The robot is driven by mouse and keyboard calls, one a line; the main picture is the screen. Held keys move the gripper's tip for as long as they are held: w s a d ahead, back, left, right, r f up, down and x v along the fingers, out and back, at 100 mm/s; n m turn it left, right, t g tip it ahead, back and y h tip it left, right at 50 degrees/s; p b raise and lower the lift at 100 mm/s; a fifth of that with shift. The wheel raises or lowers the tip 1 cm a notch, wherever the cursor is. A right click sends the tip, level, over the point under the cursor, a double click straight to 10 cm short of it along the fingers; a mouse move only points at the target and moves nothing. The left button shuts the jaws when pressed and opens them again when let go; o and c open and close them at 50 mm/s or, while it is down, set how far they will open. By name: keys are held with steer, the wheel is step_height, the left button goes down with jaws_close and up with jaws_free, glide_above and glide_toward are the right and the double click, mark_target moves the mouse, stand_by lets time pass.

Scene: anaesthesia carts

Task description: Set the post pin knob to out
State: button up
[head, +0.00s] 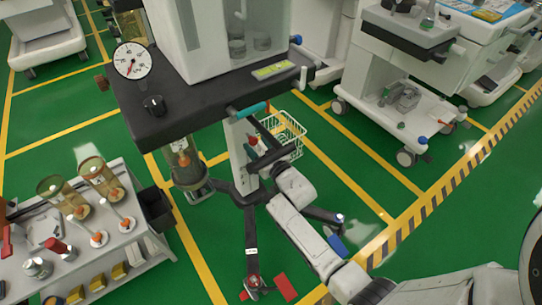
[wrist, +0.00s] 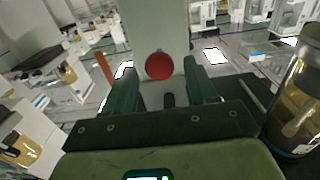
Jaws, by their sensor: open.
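The post pin knob, a round red ball (wrist: 159,66), sits on the white post (wrist: 158,30) in the wrist view. It lies between the tips of my gripper (wrist: 160,82), whose green fingers stand apart on its left and right. I cannot tell whether either finger touches it. In the head view my gripper (head: 258,144) reaches the white post (head: 238,155) under the dark cart top. A small red part of the knob (head: 251,141) shows there, mostly hidden by the fingers. How far the pin sticks out cannot be told.
A wire basket (head: 288,132) hangs behind my gripper. An amber canister (head: 184,165) hangs left of the post. A side cart (head: 95,250) stands at left.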

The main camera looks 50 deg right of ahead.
steer(key=p+v, duration=0.5)
steer(key=v, duration=0.3)
stand_by(0.5)
steer(key=s+a+r+n+g+y, duration=0.1)
steer(key=s+a+g+y, duration=0.1)
steer(key=s+a+g, duration=0.45)
steer(key=s+a+r+n+g+y, duration=0.1)
steer(key=s+a+g, duration=0.25)
steer(key=s, duration=0.55)
steer(key=s+a+r+n+g+y, duration=0.1)
steer(key=s+a+g+y, duration=0.1)
steer(key=s+a+g, duration=0.35)
steer(key=s+d+r+p, duration=0.1)
steer(key=s+r+p, duration=0.2)
steer(key=r+p, duration=1)
steer(key=shift+d+r+g, duration=0.2)
steer(key=shift+g, duration=0.25)
